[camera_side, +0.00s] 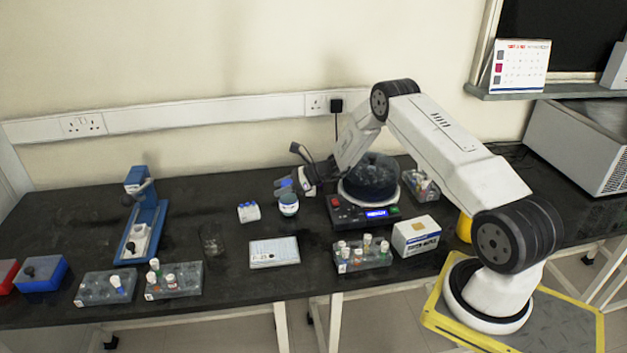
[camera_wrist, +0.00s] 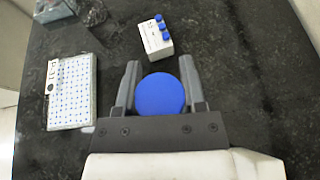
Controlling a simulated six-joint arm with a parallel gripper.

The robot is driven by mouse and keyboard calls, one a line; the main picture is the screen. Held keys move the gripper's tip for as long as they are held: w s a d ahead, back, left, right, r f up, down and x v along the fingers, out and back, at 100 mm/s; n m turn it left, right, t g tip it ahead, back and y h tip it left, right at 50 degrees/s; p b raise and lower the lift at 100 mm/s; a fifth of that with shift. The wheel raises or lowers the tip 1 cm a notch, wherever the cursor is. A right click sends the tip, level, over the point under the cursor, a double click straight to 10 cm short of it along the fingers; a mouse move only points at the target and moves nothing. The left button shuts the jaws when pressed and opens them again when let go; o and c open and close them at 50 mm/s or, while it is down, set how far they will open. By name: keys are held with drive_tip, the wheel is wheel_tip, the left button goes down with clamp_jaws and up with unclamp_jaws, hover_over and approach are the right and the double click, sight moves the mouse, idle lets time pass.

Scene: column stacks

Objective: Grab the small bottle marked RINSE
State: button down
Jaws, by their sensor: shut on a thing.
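My gripper (camera_side: 286,188) is above the bench, left of the round dark device. In the wrist view my gripper (camera_wrist: 158,78) has its two grey fingers on either side of a round blue cap (camera_wrist: 160,95), and it is shut on that blue-capped bottle.
A white block with blue-capped tubes (camera_side: 248,212) stands just left of the bottle, also in the wrist view (camera_wrist: 154,40). A flat white plate (camera_side: 274,253) lies in front. Tube racks (camera_side: 362,258) and a white box (camera_side: 416,237) stand to the right, a blue stand (camera_side: 146,225) far left.

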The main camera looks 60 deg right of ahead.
drive_tip(key=shift+r, duration=0.8)
drive_tip(key=s+a+r, duration=0.3)
drive_tip(key=s+r, duration=0.7)
drive_tip(key=s, duration=0.3)
drive_tip(key=shift+s+a+r, duration=0.25)
drive_tip(key=shift+a+r, duration=0.05)
drive_tip(key=shift+r, duration=0.1)
